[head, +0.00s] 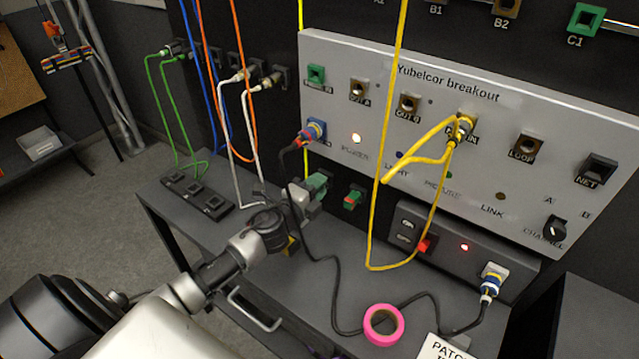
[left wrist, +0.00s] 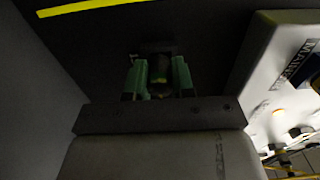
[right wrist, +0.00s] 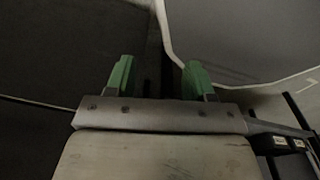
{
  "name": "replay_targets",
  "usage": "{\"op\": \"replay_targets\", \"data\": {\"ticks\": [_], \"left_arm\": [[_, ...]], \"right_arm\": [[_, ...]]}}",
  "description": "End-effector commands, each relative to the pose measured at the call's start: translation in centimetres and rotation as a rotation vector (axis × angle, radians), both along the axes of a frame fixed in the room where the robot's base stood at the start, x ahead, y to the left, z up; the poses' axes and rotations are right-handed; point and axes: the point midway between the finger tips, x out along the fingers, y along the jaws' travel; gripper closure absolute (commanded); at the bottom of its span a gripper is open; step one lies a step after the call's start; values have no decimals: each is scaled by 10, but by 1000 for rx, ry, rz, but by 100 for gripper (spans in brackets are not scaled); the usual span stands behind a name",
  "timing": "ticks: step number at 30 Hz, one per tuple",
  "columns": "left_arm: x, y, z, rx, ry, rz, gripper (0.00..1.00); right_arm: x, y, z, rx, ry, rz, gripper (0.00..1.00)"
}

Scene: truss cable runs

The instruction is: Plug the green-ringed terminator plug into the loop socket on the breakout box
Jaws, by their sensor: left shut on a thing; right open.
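The breakout box (head: 440,85) is a pale panel labelled "Yubelcor breakout". Its loop socket (head: 526,147), a brown square with a round hole, is empty on the right side. My left gripper (head: 317,187) is below the box's lower left corner, at the dark panel. In the left wrist view its green fingers are shut on a dark, faintly greenish plug (left wrist: 159,72), which I take as the terminator plug. A dark mount (left wrist: 154,48) lies just beyond it; I cannot tell whether the plug sits in it. My right gripper (right wrist: 157,80) is open and empty.
A black cable (head: 335,280) runs across the shelf (head: 290,300) to a blue-ringed plug. Pink tape (head: 384,325) lies in front. A green-and-red piece (head: 353,198) is right of my left gripper.

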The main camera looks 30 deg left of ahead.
Motion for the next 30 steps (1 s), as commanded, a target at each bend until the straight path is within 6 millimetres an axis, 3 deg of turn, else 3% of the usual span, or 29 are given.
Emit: {"op": "replay_targets", "data": {"ticks": [11, 30], "left_arm": [[-4, 1, 0, -1, 0, 0, 100], [-37, 3, 0, -1, 1, 0, 100]], "right_arm": [[0, -1, 0, -1, 0, 0, 47], [0, -3, 1, -4, -1, 0, 47]]}}
